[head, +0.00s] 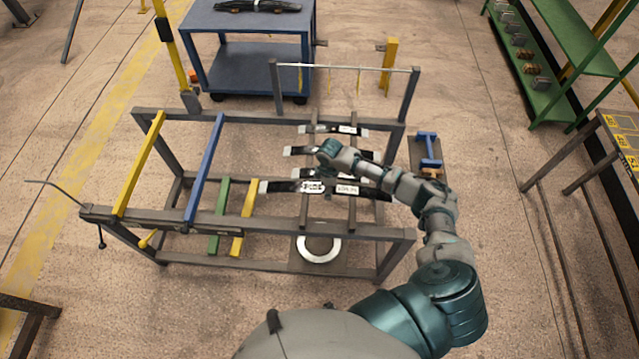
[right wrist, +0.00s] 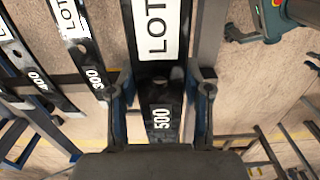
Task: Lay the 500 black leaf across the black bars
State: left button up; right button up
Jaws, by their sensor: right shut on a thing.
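The 500 black leaf (right wrist: 162,100) is between the fingers of my right gripper (right wrist: 162,110), which is shut on it. Its white "500" mark and a white LOT label show in the right wrist view. In the head view my right gripper (head: 326,180) is over the right part of the rack, at the nearest black leaf (head: 277,187), which appears to be the 500. Two dark bars (head: 304,211) run front to back under the leaves there. I cannot tell whether the held leaf touches them. My left gripper is not in view.
Several similar leaves lie behind it; the 300 (right wrist: 94,72) and 400 (right wrist: 38,80) are beside it. A yellow bar (head: 139,165), a blue bar (head: 205,167) and a green bar (head: 219,214) are further left. A crossbar (head: 345,67) on posts stands behind.

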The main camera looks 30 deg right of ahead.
jog(key=shift+w+d, duration=0.1)
jog(key=shift+d, duration=0.3)
jog(key=shift+a, duration=0.3)
jog(key=shift+a+r+p, duration=0.25)
jog(key=shift+a+p, duration=0.05)
jog(key=shift+p, duration=0.25)
notch_tip(320, 180, down, 7)
jog(key=b, duration=0.3)
jog(key=shift+f, duration=0.15)
jog(key=shift+d+f+b, duration=0.2)
jog(key=shift+d+b, duration=0.1)
jog(key=shift+d, duration=0.1)
jog(key=shift+a+f, duration=0.25)
jog(key=shift+f, duration=0.1)
